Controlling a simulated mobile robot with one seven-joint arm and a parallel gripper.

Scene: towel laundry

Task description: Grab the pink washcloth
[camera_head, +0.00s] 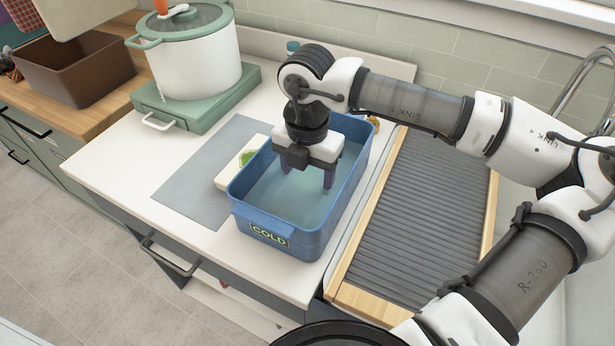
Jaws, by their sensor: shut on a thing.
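A blue tub (333,214) with a "COLD" label stands on the white counter and holds pale bluish water (285,205). My gripper (308,176) points down inside the tub, its dark purplish fingers low between the tub's walls. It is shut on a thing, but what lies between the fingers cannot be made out. No pink washcloth can be picked out in this view. The near wall and my gripper hide part of the tub's inside.
A grey ribbed drainboard (415,215) with a wooden rim lies right of the tub. A white board (235,172) with something green is left of it, by a grey mat (190,190). A white pot (195,60) stands behind left, near a brown bin (75,75).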

